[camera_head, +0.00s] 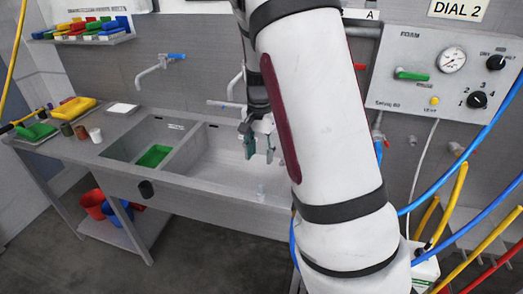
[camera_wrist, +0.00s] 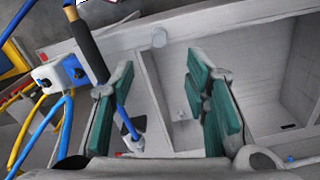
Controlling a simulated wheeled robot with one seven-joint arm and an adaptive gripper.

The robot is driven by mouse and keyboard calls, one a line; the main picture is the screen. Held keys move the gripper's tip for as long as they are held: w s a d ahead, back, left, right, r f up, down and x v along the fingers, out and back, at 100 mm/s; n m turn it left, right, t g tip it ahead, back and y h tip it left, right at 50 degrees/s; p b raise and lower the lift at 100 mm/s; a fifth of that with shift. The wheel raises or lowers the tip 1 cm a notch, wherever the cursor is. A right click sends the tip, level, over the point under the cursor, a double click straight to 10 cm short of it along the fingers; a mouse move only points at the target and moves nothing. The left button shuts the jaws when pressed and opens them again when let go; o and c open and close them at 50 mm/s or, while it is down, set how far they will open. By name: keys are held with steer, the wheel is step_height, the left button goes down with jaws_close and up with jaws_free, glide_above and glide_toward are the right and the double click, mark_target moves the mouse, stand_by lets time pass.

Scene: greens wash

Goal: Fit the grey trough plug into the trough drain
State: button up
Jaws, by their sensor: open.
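My gripper (camera_head: 260,150) is open over the larger basin of the grey trough (camera_head: 225,190). In the wrist view its two teal fingers (camera_wrist: 160,72) stand apart with nothing between them. A small light grey cylinder, which looks like the plug (camera_head: 261,187), stands at the trough's front rim, below and in front of the fingers. It also shows in the wrist view (camera_wrist: 159,37), just beyond the fingertips. A small pale detail (camera_wrist: 183,115) lies on the basin floor between the fingers; I cannot tell if it is the drain.
A green tray (camera_head: 155,156) lies in the smaller left basin. Taps (camera_head: 160,66) reach out from the back wall. A black-handled wand (camera_wrist: 88,45) and blue and yellow hoses (camera_wrist: 55,110) crowd the left of the wrist view. The larger basin is otherwise largely clear.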

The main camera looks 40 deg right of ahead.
mark_target(260, 184)
step_height(260, 184, down, 14)
steer(key=shift+r+p, duration=0.1)
steer(key=shift+p, duration=0.8)
jaws_close()
steer(key=shift+r, duration=0.25)
steer(key=shift+r+p, duration=0.45)
steer(key=shift+r, duration=1.65)
steer(key=shift+r, duration=0.2)
